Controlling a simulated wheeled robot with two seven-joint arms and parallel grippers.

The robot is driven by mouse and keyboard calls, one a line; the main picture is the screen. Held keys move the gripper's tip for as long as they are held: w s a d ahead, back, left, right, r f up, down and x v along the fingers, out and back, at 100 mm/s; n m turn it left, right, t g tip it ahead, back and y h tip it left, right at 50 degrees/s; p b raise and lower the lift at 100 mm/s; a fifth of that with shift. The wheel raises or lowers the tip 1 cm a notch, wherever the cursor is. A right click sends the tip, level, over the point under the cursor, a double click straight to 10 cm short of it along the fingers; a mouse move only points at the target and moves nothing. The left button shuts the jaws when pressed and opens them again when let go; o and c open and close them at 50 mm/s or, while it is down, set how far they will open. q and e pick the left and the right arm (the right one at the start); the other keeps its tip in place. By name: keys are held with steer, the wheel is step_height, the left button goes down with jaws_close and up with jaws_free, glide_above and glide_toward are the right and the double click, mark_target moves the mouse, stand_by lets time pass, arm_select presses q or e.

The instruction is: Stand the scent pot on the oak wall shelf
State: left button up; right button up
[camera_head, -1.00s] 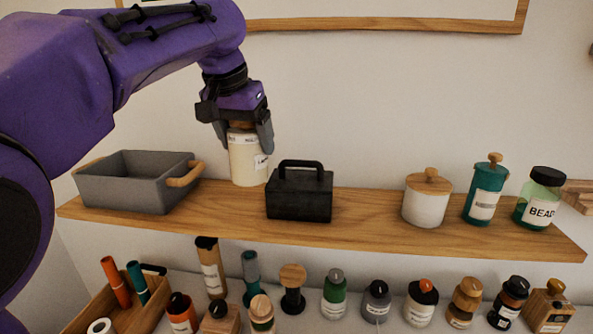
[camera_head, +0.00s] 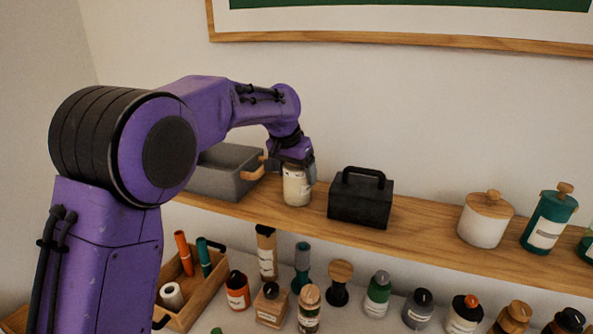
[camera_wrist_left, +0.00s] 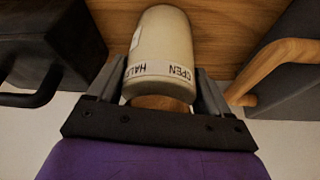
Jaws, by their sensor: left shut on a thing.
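My left gripper (camera_head: 297,172) points down and is shut around the wooden top of a cream pot with a pale label, the scent pot (camera_head: 297,190). The pot is upright at the oak wall shelf (camera_head: 420,243), between a grey bin and a black box. Its base looks to be on or just above the board; I cannot tell which. In the left wrist view the scent pot (camera_wrist_left: 160,45) sits between both fingers, with the shelf (camera_wrist_left: 225,30) beyond it. My right gripper is not in view.
The grey bin (camera_head: 222,178) with wooden handles is left of the pot; the black box (camera_head: 360,203) is close on its right. A white lidded pot (camera_head: 485,225) and a teal jar (camera_head: 548,225) stand farther right. Several bottles and a wooden caddy (camera_head: 200,300) are below.

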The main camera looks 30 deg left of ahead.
arm_select(q)
steer(key=o, duration=1.3)
steer(key=shift+w+d+f, duration=0.15)
steer(key=shift+w+f, duration=0.05)
steer(key=shift+w, duration=0.15)
steer(key=shift+s+r, duration=0.35)
steer(key=shift+s, duration=0.05)
steer(key=b+v, duration=0.1)
steer(key=v, duration=1)
steer(key=shift+r, duration=0.35)
